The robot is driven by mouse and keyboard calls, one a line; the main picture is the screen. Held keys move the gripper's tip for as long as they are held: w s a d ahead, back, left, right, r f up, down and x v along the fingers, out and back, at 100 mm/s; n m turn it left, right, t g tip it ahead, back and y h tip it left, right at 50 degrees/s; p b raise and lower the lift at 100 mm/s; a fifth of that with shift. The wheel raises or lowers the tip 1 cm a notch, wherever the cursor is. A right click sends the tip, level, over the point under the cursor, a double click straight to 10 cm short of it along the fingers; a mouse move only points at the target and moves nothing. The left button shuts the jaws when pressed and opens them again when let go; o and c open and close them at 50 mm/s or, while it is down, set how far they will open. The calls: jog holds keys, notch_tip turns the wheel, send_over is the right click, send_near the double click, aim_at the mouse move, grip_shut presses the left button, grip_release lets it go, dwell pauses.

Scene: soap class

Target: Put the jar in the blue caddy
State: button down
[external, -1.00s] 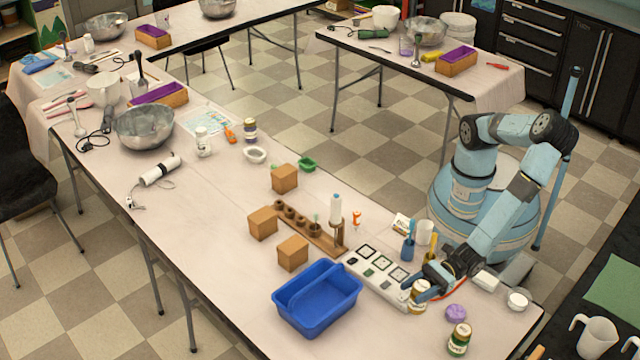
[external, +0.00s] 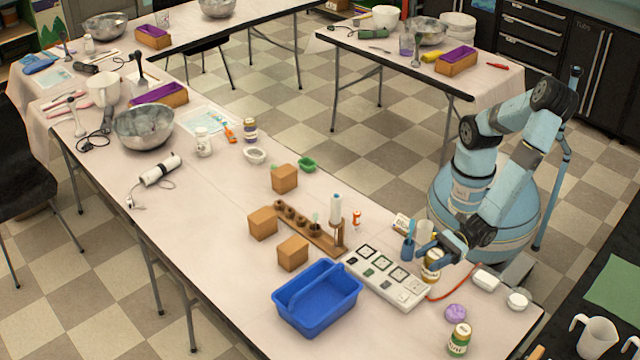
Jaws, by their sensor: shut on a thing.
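The jar (external: 431,268) is small, with a pale label and a yellowish band. My gripper (external: 432,250) is shut on it and holds it upright, above the right end of the white panel. The fingers partly hide the jar's top. The blue caddy (external: 338,314) is an open tray with a central handle, on the table to the left of my gripper. The part of its inside that shows is empty. A second jar (external: 459,340) with a green and white label stands near the table's front edge.
The white panel (external: 408,290) with square cards lies between jar and caddy. A wooden rack (external: 325,240) with an upright white bottle and several brown boxes (external: 292,252) stand behind the caddy. A blue bottle (external: 408,248) is close to my gripper; a purple lump (external: 455,313) lies nearby.

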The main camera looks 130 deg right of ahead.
jog(key=shift+w+a+f, duration=0.1)
jog(key=shift+w+f, duration=0.15)
jog(key=shift+w, duration=0.2)
jog(key=shift+w+a+f, duration=0.1)
jog(key=shift+w+f, duration=0.1)
jog(key=shift+w, duration=0.25)
jog(key=w+a+f, duration=0.1)
jog(key=w+f, duration=0.2)
jog(key=f, duration=0.1)
jog(key=w+a+f, duration=0.1)
jog(key=w+f, duration=0.3)
jog(key=w+a+f, duration=0.1)
jog(key=w+f, duration=0.2)
jog(key=f, duration=0.1)
jog(key=shift+w+a, duration=0.15)
jog(key=shift+a, duration=0.1)
jog(key=s+a, duration=0.1)
jog(key=s, duration=0.9)
jog(key=shift+s+r, duration=0.2)
jog(key=shift+s, duration=0.2)
jog(key=shift+a+r, duration=0.1)
jog(key=shift+a, duration=0.05)
